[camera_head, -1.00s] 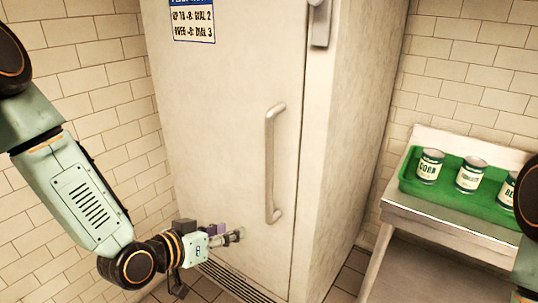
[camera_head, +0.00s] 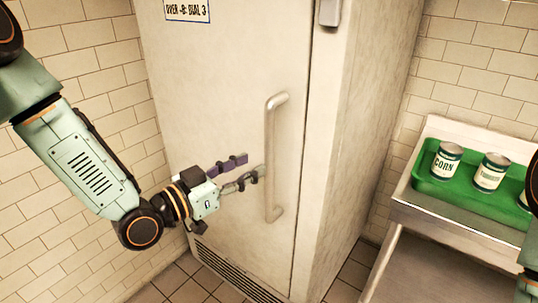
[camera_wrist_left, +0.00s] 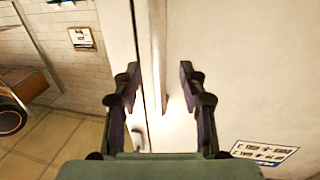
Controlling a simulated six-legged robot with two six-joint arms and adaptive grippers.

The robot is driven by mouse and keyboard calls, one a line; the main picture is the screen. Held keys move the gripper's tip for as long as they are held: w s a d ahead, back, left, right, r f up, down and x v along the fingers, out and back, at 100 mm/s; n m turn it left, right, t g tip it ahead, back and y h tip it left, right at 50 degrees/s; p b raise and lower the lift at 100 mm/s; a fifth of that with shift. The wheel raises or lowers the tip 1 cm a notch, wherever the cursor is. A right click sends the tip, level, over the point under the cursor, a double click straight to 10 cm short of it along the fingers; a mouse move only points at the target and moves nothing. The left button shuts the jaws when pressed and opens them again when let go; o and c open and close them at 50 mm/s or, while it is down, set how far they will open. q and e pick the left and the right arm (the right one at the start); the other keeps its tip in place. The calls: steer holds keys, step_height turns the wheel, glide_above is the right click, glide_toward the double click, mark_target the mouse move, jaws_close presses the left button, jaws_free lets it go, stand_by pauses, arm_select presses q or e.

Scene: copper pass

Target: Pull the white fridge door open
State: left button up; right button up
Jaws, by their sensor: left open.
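The white fridge door (camera_head: 215,95) is shut in the head view. Its long upright handle (camera_head: 270,160) is near the door's right edge. My left gripper (camera_head: 250,168) is open, with its fingertips just left of the handle's lower half. In the left wrist view, the handle (camera_wrist_left: 158,50) runs down from the top, in line with the gap between the open fingers of my left gripper (camera_wrist_left: 160,75). I cannot tell whether a finger touches it. Only part of my right arm shows at the right edge of the head view; its gripper is out of view.
A green tray (camera_head: 425,185) with cans (camera_head: 446,160) stands on a metal counter (camera_head: 420,212) right of the fridge. A tiled wall (camera_head: 100,70) is close on the left, beside my left arm. A vent grille (camera_head: 235,272) is below the door. A sign (camera_head: 187,10) is on the door.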

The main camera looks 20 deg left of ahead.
mark_target(269, 156)
arm_select(q)
steer(key=x, duration=0.2)
steer(key=b+x, duration=0.1)
steer(key=x, duration=0.1)
steer(key=shift+d, duration=0.35)
steer(key=shift+x, duration=1.2)
steer(key=shift+a, duration=0.1)
steer(key=shift+a, duration=0.1)
steer(key=shift+c, duration=0.5)
jaws_close()
steer(key=shift+w, duration=0.1)
